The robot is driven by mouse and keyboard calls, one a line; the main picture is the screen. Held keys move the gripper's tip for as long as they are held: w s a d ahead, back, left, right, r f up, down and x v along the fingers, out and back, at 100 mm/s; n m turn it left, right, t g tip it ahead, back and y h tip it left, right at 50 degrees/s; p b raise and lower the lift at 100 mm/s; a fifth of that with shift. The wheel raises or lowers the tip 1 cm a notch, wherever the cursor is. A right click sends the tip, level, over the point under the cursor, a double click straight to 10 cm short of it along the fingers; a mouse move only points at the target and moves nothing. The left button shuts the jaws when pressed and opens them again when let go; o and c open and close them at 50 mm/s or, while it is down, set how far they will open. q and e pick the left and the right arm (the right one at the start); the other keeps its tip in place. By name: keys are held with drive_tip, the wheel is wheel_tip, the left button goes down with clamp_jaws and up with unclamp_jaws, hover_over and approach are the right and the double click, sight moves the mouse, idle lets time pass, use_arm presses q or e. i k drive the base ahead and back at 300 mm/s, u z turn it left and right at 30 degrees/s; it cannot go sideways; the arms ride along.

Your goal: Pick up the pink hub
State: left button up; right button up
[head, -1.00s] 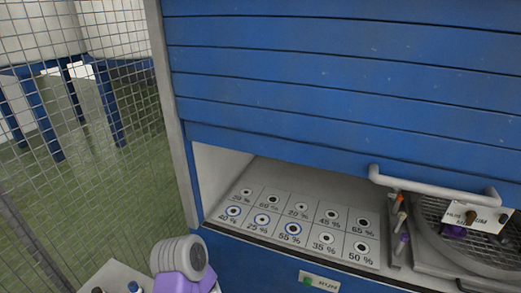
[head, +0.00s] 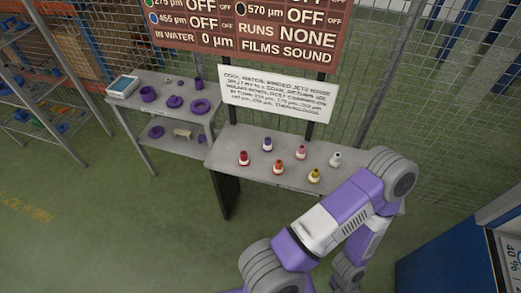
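The pink hub (head: 301,152) stands upright on a grey table in the middle of the head view, in the back row between a purple hub (head: 267,145) and a white hub (head: 335,159). In front of them stand a red hub (head: 243,158), an orange-red hub (head: 278,167) and a yellow hub (head: 314,176). A purple and grey arm of mine reaches up from the bottom, and its elbow covers the table's right end. Neither of my grippers shows in the head view.
The grey table (head: 225,152) stands before a mesh fence. A second shelf table (head: 180,96) with purple rings and a tray stands to its left. A metal rack (head: 70,95) is at far left. A blue cabinet (head: 450,255) is at lower right. Green floor at lower left is clear.

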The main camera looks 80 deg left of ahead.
sight(301, 155)
drive_tip(key=u, duration=2.2)
